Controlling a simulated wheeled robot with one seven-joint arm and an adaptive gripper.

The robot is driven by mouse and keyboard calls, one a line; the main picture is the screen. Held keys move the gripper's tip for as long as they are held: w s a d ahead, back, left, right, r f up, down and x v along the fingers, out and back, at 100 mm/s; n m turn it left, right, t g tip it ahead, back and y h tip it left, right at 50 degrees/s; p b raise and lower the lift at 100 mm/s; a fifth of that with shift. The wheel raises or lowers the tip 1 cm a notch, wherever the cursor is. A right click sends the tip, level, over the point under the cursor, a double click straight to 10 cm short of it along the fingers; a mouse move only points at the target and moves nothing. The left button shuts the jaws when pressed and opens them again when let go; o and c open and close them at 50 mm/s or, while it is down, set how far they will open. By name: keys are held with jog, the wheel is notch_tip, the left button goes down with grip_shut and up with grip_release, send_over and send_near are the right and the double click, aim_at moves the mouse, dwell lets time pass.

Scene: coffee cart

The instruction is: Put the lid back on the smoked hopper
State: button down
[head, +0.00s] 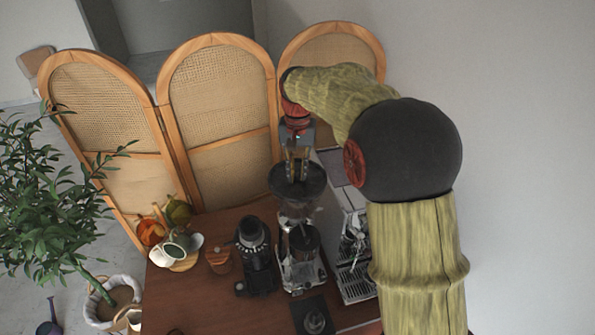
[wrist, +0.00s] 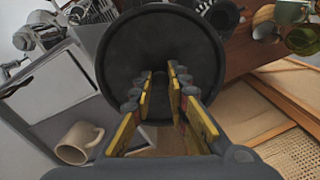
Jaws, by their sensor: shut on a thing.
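The lid (head: 312,187) is a wide dark round disc. My gripper (head: 297,168) points down from above and is shut on the lid's middle. In the wrist view, the lid (wrist: 125,45) fills the upper middle, and my gripper's yellow-lined fingers (wrist: 160,76) reach to its centre; the grip on the knob is partly hidden. The smoked hopper (head: 298,213) is on the grinder (head: 300,262), directly under the lid in the head view. The lid covers the hopper's top. I cannot tell whether the lid touches the rim or hovers just above it.
A dark second grinder (head: 254,258) stands left of the hopper grinder. An espresso machine (head: 354,262) stands close on the right. A tamper (head: 315,320) is at the front. A wooden cup (head: 219,261) and white cups (head: 176,248) are at left. Cane screens (head: 220,110) stand behind.

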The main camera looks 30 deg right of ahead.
dwell(0.3)
jog(key=c, duration=1.8)
grip_release()
jog(key=o, duration=0.5)
jog(key=shift+c, duration=0.2)
jog(key=shift+o, duration=0.9)
jog(key=shift+r, duration=0.15)
jog(key=shift+r+p, duration=2.35)
jog(key=shift+r, duration=1.05)
jog(key=c, duration=0.3)
